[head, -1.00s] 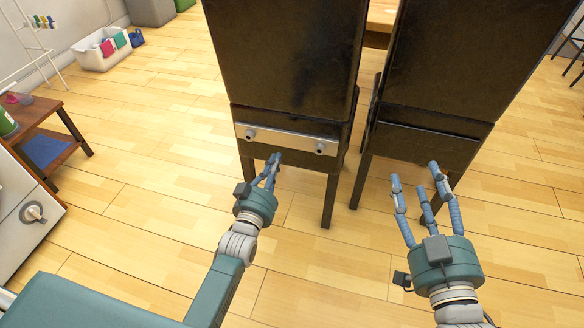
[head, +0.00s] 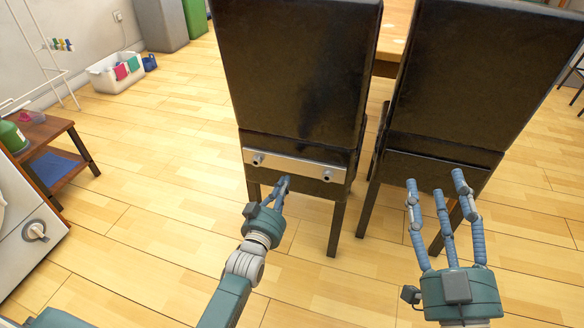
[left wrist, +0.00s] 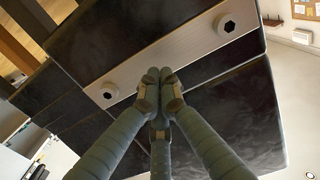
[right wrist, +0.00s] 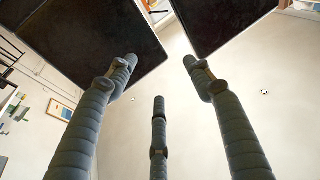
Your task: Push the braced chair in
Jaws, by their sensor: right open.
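The braced chair (head: 290,70) is the left of two dark, tall-backed chairs, seen from behind. A pale metal brace (head: 295,165) with two bolts crosses its lower back. The brace also shows close up in the left wrist view (left wrist: 170,58). My left gripper (head: 284,182) has its fingers drawn together, empty, just below the brace in the head view. In the left wrist view its fingertips (left wrist: 160,80) overlap the brace's lower edge; I cannot tell whether they touch. My right gripper (head: 437,187) is open and empty in front of the other chair.
The second dark chair (head: 470,80) stands close on the right. A wooden table (head: 396,35) shows between the chair backs. A small wooden shelf (head: 45,135) and a white basket (head: 108,76) stand left. Wood floor is clear left of the braced chair.

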